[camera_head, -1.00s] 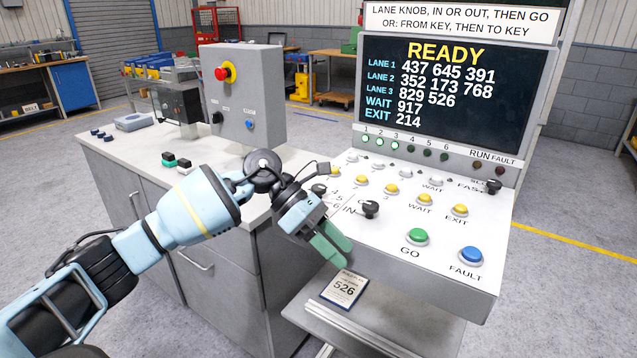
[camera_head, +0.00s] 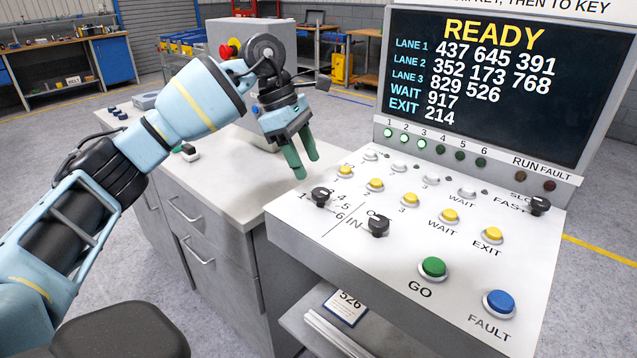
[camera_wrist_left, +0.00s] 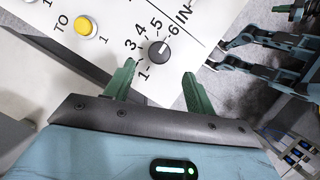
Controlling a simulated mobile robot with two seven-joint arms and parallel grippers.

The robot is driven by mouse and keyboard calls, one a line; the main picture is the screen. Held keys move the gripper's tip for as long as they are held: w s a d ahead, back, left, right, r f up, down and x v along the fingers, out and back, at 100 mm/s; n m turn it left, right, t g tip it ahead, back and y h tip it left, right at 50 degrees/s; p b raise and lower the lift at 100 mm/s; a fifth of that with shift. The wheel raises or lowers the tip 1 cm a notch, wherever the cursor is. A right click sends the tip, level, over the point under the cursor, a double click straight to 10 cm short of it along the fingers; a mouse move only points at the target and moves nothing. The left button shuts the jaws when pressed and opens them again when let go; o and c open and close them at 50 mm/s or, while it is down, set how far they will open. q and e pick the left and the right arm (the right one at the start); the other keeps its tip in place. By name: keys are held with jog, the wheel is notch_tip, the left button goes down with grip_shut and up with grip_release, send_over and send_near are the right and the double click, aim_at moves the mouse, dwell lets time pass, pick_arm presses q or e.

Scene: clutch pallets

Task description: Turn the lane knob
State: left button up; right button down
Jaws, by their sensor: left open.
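The lane knob (camera_head: 320,196) is a small black knob at the left front of the sloped white panel, ringed by numbers 1 to 6. It also shows in the left wrist view (camera_wrist_left: 158,48), just beyond the fingers and between their tips. Which number it points to is too small to tell surely. My left gripper (camera_head: 306,168) has green fingers, open and empty, pointing down above and behind the knob in the head view, apart from it. In the left wrist view the gripper (camera_wrist_left: 160,78) frames the knob without touching.
A black IN/OUT knob (camera_head: 378,224) sits right of the lane knob. Yellow buttons (camera_head: 375,185), a green GO button (camera_head: 432,268) and a blue FAULT button (camera_head: 499,303) stand on the panel. The screen (camera_head: 490,90) reads READY. A grey cabinet (camera_head: 225,190) stands left.

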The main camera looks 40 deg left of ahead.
aim_at(320, 191)
pick_arm(q)
jog(key=x, duration=0.6)
jog(key=shift+w+d+f, duration=0.1)
jog(key=shift+d+f, duration=0.05)
jog(key=shift+f, duration=0.05)
pick_arm(e)
jog(key=shift+w+r, duration=0.25)
jog(key=shift+w, duration=0.5)
pick_arm(q)
jog(key=shift+c, duration=0.2)
pick_arm(e)
jog(key=shift+s, duration=0.1)
pick_arm(q)
jog(key=c, duration=0.9)
jog(key=shift+r, duration=0.1)
pick_arm(e)
jog(key=shift+r, duration=0.1)
